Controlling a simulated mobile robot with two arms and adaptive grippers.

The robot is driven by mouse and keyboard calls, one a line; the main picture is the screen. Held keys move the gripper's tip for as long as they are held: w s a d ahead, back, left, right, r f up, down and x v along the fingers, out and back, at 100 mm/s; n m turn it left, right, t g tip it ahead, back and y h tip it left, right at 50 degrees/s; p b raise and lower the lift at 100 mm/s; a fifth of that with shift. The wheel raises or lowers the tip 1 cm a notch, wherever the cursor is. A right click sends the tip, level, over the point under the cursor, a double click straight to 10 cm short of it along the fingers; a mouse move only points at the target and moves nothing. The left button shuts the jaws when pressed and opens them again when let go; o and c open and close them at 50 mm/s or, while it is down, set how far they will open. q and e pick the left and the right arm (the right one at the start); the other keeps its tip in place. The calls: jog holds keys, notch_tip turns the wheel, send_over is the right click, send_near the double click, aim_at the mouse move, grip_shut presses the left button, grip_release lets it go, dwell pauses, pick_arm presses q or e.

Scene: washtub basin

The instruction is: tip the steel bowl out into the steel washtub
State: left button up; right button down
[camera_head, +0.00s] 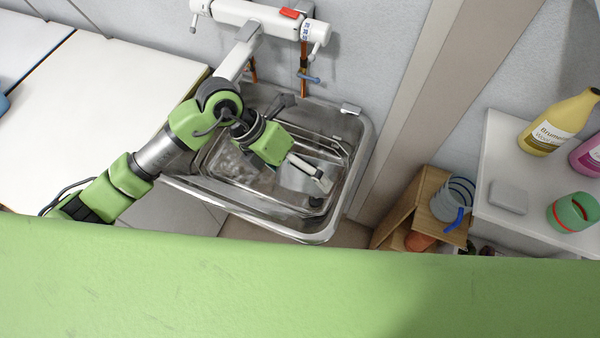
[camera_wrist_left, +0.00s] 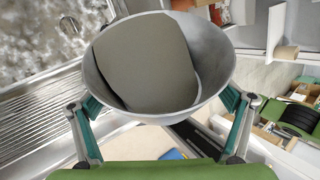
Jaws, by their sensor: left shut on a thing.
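My left gripper (camera_head: 312,174) is over the steel washtub (camera_head: 325,232) in the head view, shut on the steel bowl (camera_head: 296,181). In the left wrist view the fingers of my left gripper (camera_wrist_left: 158,102) hold the bowl (camera_wrist_left: 218,75) from both sides. The bowl's mouth faces the camera, and a flat grey-brown area shows inside; I cannot tell if this is liquid or shading. The washtub (camera_wrist_left: 40,105) shows at the left in the wrist view, with a rippled bright patch in it. My right gripper is out of view.
A wall tap (camera_head: 260,14) hangs above the washtub's back. A white counter (camera_head: 110,85) lies to the left. To the right are a wooden box (camera_head: 400,210) and a white shelf (camera_head: 500,140) with a yellow bottle (camera_head: 555,125). A green surface fills the front.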

pick_arm(q)
jog(key=shift+w+d+r+n+g+y+p, duration=0.15)
jog(key=shift+w+r+g+p, duration=0.25)
jog(key=shift+g+p, duration=0.2)
jog(key=shift+w+d+r+n+g+y+p, duration=0.15)
jog(key=shift+w+r+g+p, duration=0.1)
jog(key=shift+r+g+p, duration=0.3)
jog(key=shift+w+r+g, duration=0.2)
jog(key=shift+w+g, duration=0.2)
jog(key=shift+g, duration=0.15)
dwell(0.7)
